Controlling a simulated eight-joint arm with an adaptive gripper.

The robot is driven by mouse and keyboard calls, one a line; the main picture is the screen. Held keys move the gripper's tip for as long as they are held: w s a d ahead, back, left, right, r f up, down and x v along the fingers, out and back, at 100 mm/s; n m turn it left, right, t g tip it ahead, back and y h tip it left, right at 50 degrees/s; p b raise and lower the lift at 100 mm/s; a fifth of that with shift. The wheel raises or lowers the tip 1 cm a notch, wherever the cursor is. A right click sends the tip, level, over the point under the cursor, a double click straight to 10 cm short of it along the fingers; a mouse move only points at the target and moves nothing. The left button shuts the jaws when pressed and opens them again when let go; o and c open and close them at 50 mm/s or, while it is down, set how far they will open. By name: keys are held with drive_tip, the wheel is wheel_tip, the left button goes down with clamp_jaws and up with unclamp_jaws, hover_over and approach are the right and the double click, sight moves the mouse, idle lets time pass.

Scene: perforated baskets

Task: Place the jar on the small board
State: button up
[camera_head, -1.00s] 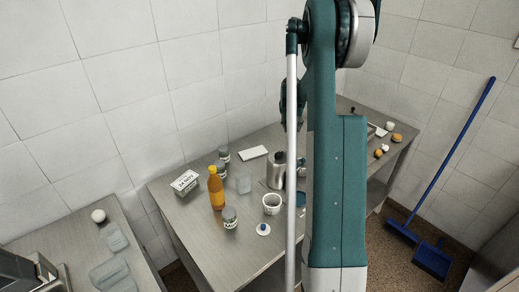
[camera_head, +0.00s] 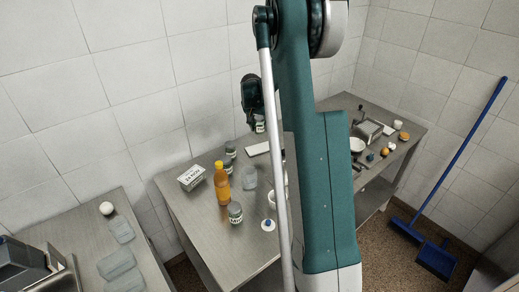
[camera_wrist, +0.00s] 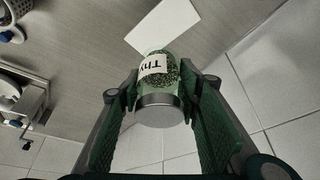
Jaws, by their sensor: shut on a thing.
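The jar (camera_wrist: 160,75) is a glass jar of green herbs with a white label starting "Thy" and a metal lid. In the wrist view it sits between the two fingers of my gripper (camera_wrist: 158,95), which is shut on it. In the head view my gripper (camera_head: 257,108) hangs near the wall at the back of the table, with the jar (camera_head: 260,127) below it. The small board (camera_head: 257,148) is a flat white rectangle on the table, just below the jar in the picture and partly hidden by my arm. In the wrist view the white board (camera_wrist: 162,25) lies beyond the jar.
On the metal table stand an orange bottle (camera_head: 222,186), a white box (camera_head: 191,178), a glass (camera_head: 249,178), a front jar (camera_head: 235,212), a back jar (camera_head: 230,149) and a white lid with a blue knob (camera_head: 268,225). My arm hides the table's middle.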

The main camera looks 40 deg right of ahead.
sight(258, 132)
idle(0.3)
drive_tip(key=shift+f, duration=3.1)
drive_tip(key=shift+f, duration=0.15)
drive_tip(key=shift+f, duration=1.7)
drive_tip(key=shift+f+b, duration=0.15)
drive_tip(key=shift+b, duration=0.15)
drive_tip(key=o, duration=1)
drive_tip(key=shift+p+v, duration=0.3)
drive_tip(key=shift+v, duration=5.8)
